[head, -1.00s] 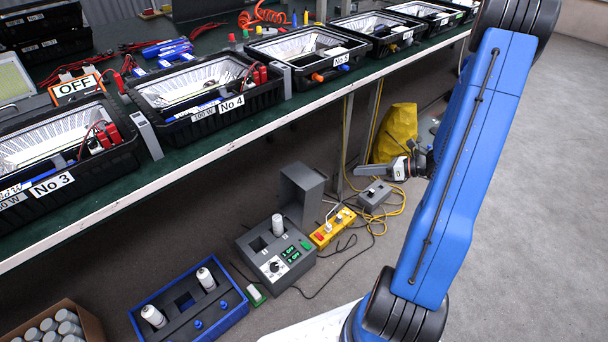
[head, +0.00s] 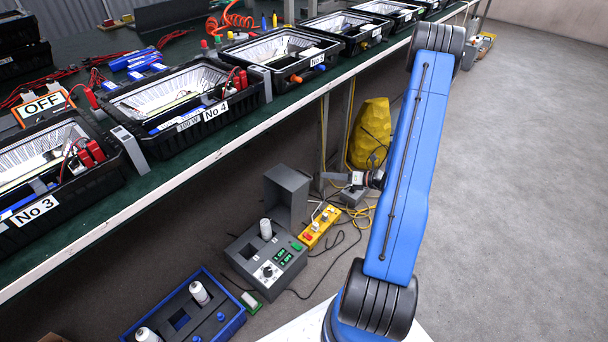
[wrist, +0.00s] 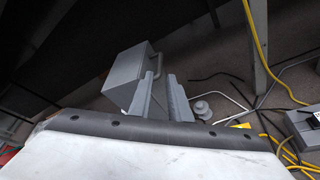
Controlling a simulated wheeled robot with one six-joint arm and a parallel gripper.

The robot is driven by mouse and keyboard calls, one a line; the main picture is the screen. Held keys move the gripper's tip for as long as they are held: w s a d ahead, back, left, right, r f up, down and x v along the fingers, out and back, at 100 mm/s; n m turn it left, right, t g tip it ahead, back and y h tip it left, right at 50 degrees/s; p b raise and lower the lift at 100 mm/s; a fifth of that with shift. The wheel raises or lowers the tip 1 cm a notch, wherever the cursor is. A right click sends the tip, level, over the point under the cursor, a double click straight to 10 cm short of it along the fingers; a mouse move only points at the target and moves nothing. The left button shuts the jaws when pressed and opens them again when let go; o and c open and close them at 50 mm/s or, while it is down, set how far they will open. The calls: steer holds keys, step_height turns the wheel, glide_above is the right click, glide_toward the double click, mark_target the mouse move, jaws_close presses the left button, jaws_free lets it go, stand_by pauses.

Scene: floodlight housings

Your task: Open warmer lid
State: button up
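The warmer (head: 262,262) is a grey box on the floor with a dial and green displays. Its grey lid (head: 287,196) stands upright at the back edge, and a white bottle (head: 265,229) stands exposed in one of the wells. In the wrist view the lid (wrist: 130,75) is just beyond my fingers, with a thin handle (wrist: 158,65) on its side. My gripper (head: 328,178) is right of the lid in the head view. In the wrist view my gripper (wrist: 160,78) shows a narrow gap between its fingers, and whether they touch the handle is unclear.
A blue tray (head: 178,318) with white bottles lies in front of the warmer. A yellow switch box (head: 320,226), cables and a grey box (head: 353,196) lie to its right. The workbench edge (head: 200,165) runs above, with a leg near my gripper. Open floor is at right.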

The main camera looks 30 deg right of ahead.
mark_target(304, 173)
steer(key=x, duration=1.2)
steer(key=shift+w+f, duration=0.1)
jaws_close()
